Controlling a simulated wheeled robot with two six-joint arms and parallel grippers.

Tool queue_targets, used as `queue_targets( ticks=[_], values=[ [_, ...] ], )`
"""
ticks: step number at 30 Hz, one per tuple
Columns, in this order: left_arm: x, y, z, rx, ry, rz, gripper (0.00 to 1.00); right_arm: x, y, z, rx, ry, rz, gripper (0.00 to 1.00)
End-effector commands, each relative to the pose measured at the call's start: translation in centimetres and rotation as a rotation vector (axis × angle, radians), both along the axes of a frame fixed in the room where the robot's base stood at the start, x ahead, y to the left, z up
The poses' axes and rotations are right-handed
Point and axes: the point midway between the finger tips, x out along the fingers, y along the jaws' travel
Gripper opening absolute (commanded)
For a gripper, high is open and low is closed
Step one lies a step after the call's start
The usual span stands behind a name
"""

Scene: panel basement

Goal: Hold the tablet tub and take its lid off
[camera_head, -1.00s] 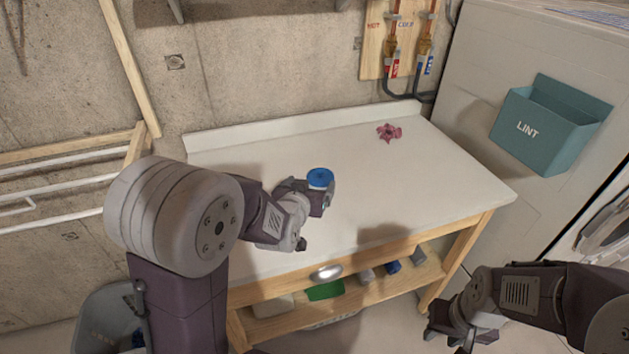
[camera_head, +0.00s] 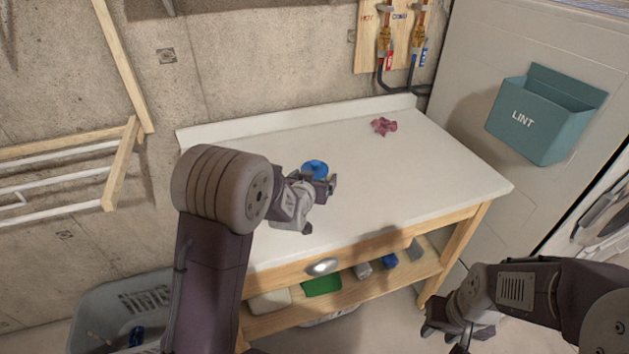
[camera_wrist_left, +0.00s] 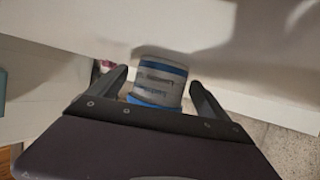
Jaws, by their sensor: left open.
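The tablet tub stands on the white worktop; its blue lid (camera_head: 315,168) shows in the head view, with my left gripper partly hiding the body. In the left wrist view, the whitish tub (camera_wrist_left: 160,77) has blue bands and dark lettering. My left gripper (camera_head: 322,187) is open at the tub. Its two fingers (camera_wrist_left: 158,92) lie on either side of the tub in the wrist view, with gaps visible at both sides. My right gripper (camera_head: 457,322) is low at the right, in front of the bench and away from the tub; its jaw opening is unclear.
A pinkish crumpled item (camera_head: 384,126) lies at the back of the worktop (camera_head: 420,170), which is otherwise mostly clear. A lower shelf (camera_head: 345,291) holds several items. A grey basket (camera_head: 105,312) stands at lower left. A teal LINT bin (camera_head: 540,125) hangs at right.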

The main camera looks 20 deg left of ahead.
Motion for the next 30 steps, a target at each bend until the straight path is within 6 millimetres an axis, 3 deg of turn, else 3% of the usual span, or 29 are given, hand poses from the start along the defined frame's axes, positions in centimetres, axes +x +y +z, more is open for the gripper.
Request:
queue_targets(
  ticks=[9, 15, 17, 24, 30],
  values=[
    [0.9, 0.0, -0.3, 0.0, -0.001, 0.0, 0.89, 0.0, 0.0, 0.0, 0.0, 0.0, 0.0, 0.36],
    [0.9, 0.0, -0.3, 0.0, -0.001, 0.0, 0.33, 0.0, 0.0, 0.0, 0.0, 0.0, 0.0, 0.36],
    [0.9, 0.0, -0.3, 0.0, -0.001, 0.0, 0.22, 0.0, 0.0, 0.0, 0.0, 0.0, 0.0, 0.36],
    [0.9, 0.0, 0.2, 0.0, -0.003, 0.0, 0.21, 0.0, 0.0, 0.1, 0.0, 0.0, 0.0, 0.36],
    [1.0, 0.0, 4.8, -0.001, -0.008, 0.001, 0.21, 0.0, 0.0, 1.3, 0.0, 0.0, 0.0, 0.36]
  ],
)
